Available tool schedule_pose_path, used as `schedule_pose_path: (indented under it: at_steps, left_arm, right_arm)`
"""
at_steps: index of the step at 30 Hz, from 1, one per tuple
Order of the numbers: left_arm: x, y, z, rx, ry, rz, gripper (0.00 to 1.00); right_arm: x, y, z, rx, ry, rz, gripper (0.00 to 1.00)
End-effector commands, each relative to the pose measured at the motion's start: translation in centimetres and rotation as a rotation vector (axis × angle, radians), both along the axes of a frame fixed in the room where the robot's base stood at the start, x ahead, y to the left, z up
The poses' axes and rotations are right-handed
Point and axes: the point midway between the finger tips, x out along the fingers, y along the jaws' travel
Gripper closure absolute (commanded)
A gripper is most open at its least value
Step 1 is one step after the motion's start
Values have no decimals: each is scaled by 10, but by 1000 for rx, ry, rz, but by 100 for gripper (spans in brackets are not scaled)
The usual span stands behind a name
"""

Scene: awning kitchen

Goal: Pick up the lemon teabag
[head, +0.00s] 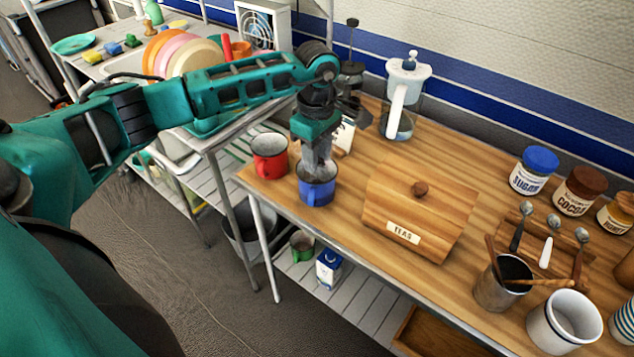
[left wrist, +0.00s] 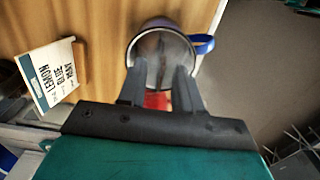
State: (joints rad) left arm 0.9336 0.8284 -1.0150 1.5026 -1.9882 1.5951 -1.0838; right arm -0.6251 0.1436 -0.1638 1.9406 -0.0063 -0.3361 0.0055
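My left gripper (head: 318,165) points down at the mouth of a blue mug (head: 316,191) near the table's left end. In the left wrist view its two fingers (left wrist: 160,68) are apart, with their tips over or inside the mug's mouth (left wrist: 186,32). I cannot make out a lemon teabag; the mug's inside is dark and partly hidden by the fingers. A card (left wrist: 50,75) with the words lemon, blue and mint stands beside the mug; it is partly hidden behind my gripper in the head view (head: 345,136). My right gripper is not in view.
A red mug (head: 269,156) stands close left of the blue mug. A wooden teas box (head: 415,215) is to its right. A glass pitcher (head: 398,118) stands behind. Jars, spoons and cups crowd the right side. The table's front edge is near the mugs.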

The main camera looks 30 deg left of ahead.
Motion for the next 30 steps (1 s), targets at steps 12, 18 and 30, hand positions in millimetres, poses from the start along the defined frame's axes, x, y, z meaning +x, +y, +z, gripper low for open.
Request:
schedule_pose_path:
  at_steps: [12,18,30]
  left_arm:
    - [-1,0,-30,0,0,-1,66]
    - [-1,0,-30,-1,0,0,79]
    - [0,0,-29,0,0,0,100]
  right_arm:
    - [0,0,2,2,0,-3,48]
    - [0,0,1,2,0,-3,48]
    - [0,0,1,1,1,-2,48]
